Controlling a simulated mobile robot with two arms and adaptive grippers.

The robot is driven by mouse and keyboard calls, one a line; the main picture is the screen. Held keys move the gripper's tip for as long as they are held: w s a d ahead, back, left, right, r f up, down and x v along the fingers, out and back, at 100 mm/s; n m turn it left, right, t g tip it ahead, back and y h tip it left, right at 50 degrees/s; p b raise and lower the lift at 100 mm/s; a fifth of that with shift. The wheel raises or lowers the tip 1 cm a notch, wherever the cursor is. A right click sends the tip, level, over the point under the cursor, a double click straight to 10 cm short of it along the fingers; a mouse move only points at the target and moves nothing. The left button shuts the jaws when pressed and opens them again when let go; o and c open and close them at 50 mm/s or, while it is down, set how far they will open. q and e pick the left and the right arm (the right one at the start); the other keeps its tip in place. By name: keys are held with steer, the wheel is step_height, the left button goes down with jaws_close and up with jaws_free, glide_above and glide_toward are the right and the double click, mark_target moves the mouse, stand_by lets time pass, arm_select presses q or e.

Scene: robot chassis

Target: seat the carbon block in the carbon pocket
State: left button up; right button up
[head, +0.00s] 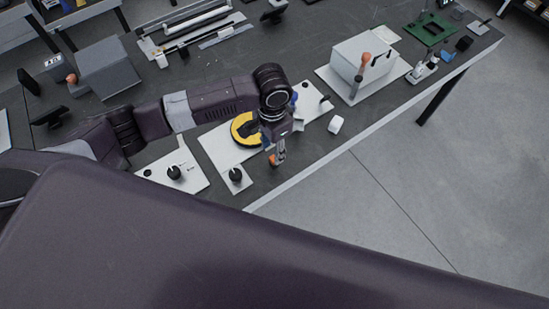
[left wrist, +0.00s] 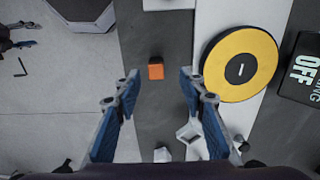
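A small orange block (left wrist: 155,71), which I take to be the carbon block, lies on the dark tabletop in the left wrist view. My left gripper (left wrist: 157,78) is open, its two blue-padded fingers apart with the block seen between their tips. Nothing is held. In the head view the left gripper (head: 279,153) points down near the table's front edge, an orange spot (head: 272,160) at its tips. My right gripper is not in view.
A yellow disc (left wrist: 241,66) with a dark centre sits on a white plate beside the block. A dark "OFF" panel (left wrist: 303,68) lies beyond it. A white box (head: 364,60) is farther right. Floor lies beyond the edge.

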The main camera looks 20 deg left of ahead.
arm_select(q)
steer(key=f, duration=0.1)
steer(key=f+p, duration=0.1)
steer(key=f, duration=0.2)
steer(key=shift+s+d+f, duration=0.15)
steer(key=shift+d+f, duration=0.1)
steer(key=shift+f, duration=0.5)
jaws_close()
